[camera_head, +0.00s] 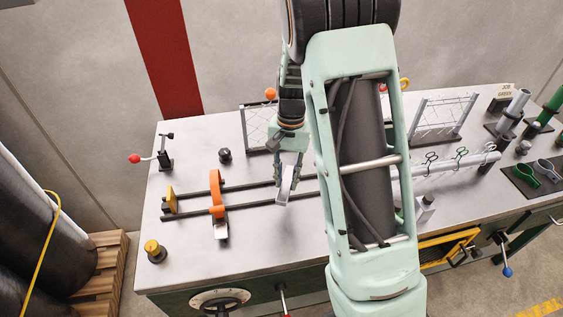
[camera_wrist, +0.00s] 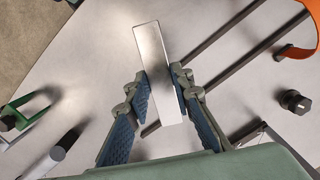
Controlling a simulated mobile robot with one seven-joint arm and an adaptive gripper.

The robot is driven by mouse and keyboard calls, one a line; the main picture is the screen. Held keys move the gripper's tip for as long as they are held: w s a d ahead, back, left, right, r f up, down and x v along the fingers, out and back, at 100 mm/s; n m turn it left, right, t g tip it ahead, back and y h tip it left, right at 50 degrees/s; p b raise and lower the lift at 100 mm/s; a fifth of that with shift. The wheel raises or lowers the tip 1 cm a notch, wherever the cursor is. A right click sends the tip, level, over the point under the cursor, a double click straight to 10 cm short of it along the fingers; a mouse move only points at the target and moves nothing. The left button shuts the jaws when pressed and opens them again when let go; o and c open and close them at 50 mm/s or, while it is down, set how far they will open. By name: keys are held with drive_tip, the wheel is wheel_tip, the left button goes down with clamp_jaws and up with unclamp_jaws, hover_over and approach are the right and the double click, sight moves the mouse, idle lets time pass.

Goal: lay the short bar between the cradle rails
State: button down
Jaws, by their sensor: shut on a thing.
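A short, flat silver bar (camera_wrist: 157,60) is held between the two blue-padded fingers of my gripper (camera_wrist: 161,88) in the wrist view. In the head view the bar (camera_head: 285,187) hangs below my gripper (camera_head: 288,172), over the right part of the cradle, running across the rails. The cradle has two dark parallel rails, a far rail (camera_head: 245,185) and a near rail (camera_head: 256,206). They also show at the upper right of the wrist view (camera_wrist: 222,31), where the bar and fingers hide part of them. I cannot tell whether the bar touches the rails.
An orange arch (camera_head: 216,188) spans the rails, with a silver piece (camera_head: 221,231) at its near foot. A yellow block (camera_head: 170,199) stands at the rails' left end. A black knob (camera_head: 225,155) and wire rack (camera_head: 257,127) stand behind.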

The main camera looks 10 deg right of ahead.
drive_tip(key=w+m, duration=0.1)
drive_tip(key=m, duration=0.1)
drive_tip(key=w+m+p, duration=0.1)
drive_tip(key=m, duration=0.1)
drive_tip(key=w+m, duration=0.1)
drive_tip(key=m, duration=0.1)
drive_tip(key=shift+f+t+y, duration=0.2)
drive_tip(key=shift+t+y, duration=0.1)
drive_tip(key=shift+w+d+f+m+t+b, duration=0.15)
drive_tip(key=shift+w+f+m+b, duration=0.3)
drive_tip(key=shift+f+m, duration=0.8)
drive_tip(key=shift+w+d+f+m+t+b, duration=0.1)
drive_tip(key=shift+w+f+m+b, duration=0.4)
drive_tip(key=shift+f+m, duration=0.7)
drive_tip(key=shift+w+d+f+m+t+b, duration=0.2)
drive_tip(key=shift+w+f+m, duration=0.4)
drive_tip(key=shift+f+m, duration=0.65)
drive_tip(key=shift+a+f+n+b, duration=0.15)
drive_tip(key=shift+f+n+b, duration=0.25)
drive_tip(key=shift+f, duration=0.45)
drive_tip(key=c, duration=1.6)
unclamp_jaws()
drive_tip(key=shift+s, duration=0.1)
drive_tip(key=shift+r, duration=0.1)
